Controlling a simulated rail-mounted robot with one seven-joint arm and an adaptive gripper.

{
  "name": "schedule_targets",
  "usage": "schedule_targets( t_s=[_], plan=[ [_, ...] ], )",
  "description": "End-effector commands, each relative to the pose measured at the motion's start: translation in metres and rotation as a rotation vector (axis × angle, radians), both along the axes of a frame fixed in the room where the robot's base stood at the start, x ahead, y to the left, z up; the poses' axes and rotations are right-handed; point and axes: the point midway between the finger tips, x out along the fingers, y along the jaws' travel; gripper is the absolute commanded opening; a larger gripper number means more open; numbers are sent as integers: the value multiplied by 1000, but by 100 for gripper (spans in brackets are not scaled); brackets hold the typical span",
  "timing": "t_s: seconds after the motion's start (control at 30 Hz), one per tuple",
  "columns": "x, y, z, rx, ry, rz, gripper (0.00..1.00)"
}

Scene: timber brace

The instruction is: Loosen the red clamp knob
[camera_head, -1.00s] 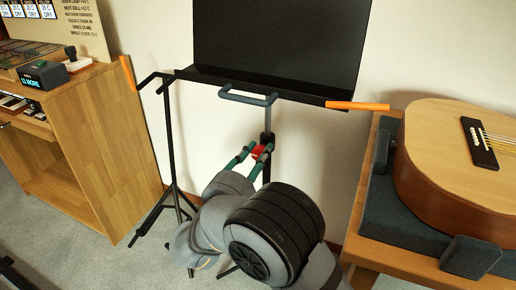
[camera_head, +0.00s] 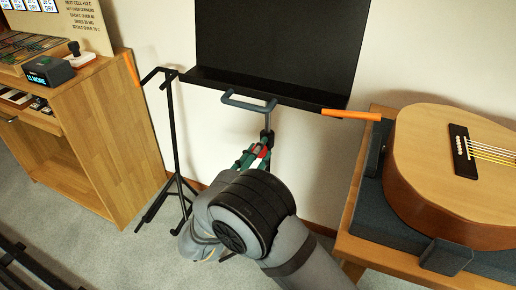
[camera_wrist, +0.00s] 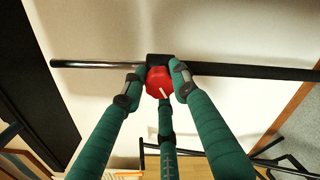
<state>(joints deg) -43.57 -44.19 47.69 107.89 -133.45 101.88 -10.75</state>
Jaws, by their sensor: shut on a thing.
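The red clamp knob (camera_wrist: 158,84) sits on a black collar (camera_wrist: 160,60) on the dark pole of the music stand, with a pale mark on its face in the wrist view. It also shows in the head view (camera_head: 257,150) below the black desk of the stand. My gripper (camera_wrist: 156,86) has green fingers with dark tips, closed around the knob from both sides, with a third finger below it. In the head view my gripper (camera_head: 251,157) reaches the knob, and my arm hides the lower part of the stand.
A thin black stand (camera_head: 174,130) is to the left. A wooden cabinet (camera_head: 115,140) stands further left. A guitar (camera_head: 430,150) rests on a padded bench at right.

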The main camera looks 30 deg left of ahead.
Motion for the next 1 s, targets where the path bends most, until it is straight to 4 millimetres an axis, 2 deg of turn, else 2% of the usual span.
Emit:
schedule_targets(
  t_s=[0.03, 0.47, 0.5, 0.83, 1.0],
  plan=[
    [6, -7, 3, 1, -4, -21, 2],
    [7, -7, 4, -6, -7, -23, 2],
    [7, -7, 4, -6, -7, -23, 29],
    [5, -4, 2, -8, -6, -14, 48],
    [3, -3, 2, -9, -5, -9, 48]
  ],
)
